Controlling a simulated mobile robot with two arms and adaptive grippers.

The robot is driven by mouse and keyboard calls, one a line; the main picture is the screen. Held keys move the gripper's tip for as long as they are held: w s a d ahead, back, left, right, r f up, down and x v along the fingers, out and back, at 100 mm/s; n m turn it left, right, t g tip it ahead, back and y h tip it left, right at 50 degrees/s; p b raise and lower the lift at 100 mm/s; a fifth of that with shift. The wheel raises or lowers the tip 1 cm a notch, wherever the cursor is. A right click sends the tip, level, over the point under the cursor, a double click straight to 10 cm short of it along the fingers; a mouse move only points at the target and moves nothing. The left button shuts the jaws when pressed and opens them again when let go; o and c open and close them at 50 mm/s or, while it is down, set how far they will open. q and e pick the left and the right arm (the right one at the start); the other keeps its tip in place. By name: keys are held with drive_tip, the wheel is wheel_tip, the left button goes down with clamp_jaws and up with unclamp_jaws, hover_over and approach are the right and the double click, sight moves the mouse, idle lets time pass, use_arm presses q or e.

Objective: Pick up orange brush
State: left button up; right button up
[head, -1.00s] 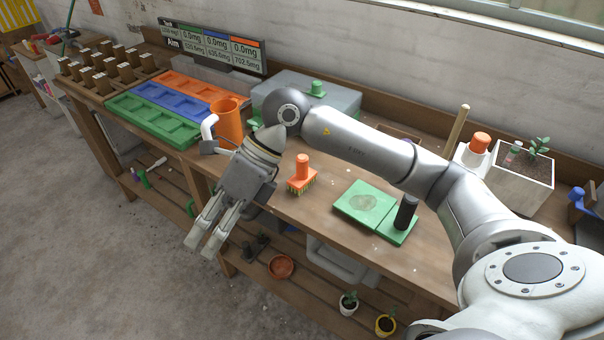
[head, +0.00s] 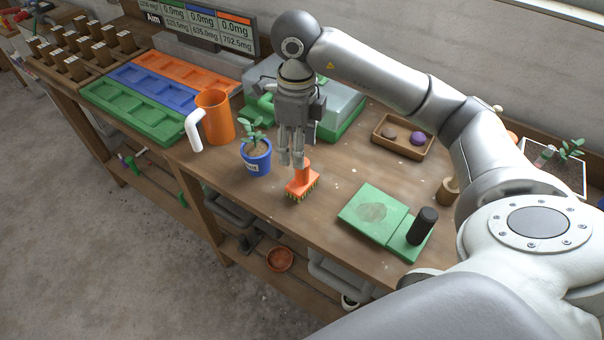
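The orange brush (head: 302,183) stands bristles down on the wooden bench, its handle pointing up. My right gripper (head: 291,163) points down just above and beside the handle. Its two fingers show a narrow gap and look open; the right fingertip overlaps the handle's top in the picture, and I cannot tell if they touch. The brush still rests on the bench. My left gripper is not in view.
A blue potted plant (head: 256,160) stands close left of the gripper, with an orange jug (head: 214,118) beyond. A green scale-like pad (head: 372,211) with a black cylinder (head: 424,222) is at right. A wooden tray (head: 402,147) lies behind. Bench around the brush's front right is clear.

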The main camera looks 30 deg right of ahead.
sight(302, 175)
drive_tip(key=shift+w+d+f, duration=0.1)
drive_tip(key=shift+d+f, duration=0.05)
drive_tip(key=shift+f, duration=0.35)
drive_tip(key=shift+w+d+f, duration=0.1)
drive_tip(key=shift+f, duration=0.4)
drive_tip(key=f+p, duration=0.2)
drive_tip(key=f, duration=0.1)
drive_tip(key=shift+s+d, duration=0.2)
drive_tip(key=shift+d, duration=0.2)
drive_tip(key=shift+f, duration=0.95)
drive_tip(key=shift+w+f, duration=0.1)
drive_tip(key=shift+f, duration=0.15)
drive_tip(key=shift+c, duration=0.6)
drive_tip(key=c, duration=0.7)
drive_tip(key=shift+c, duration=1.4)
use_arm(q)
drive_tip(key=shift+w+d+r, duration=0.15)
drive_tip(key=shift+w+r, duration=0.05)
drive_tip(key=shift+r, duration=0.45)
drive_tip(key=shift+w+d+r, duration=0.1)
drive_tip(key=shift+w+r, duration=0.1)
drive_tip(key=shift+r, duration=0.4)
use_arm(e)
clamp_jaws()
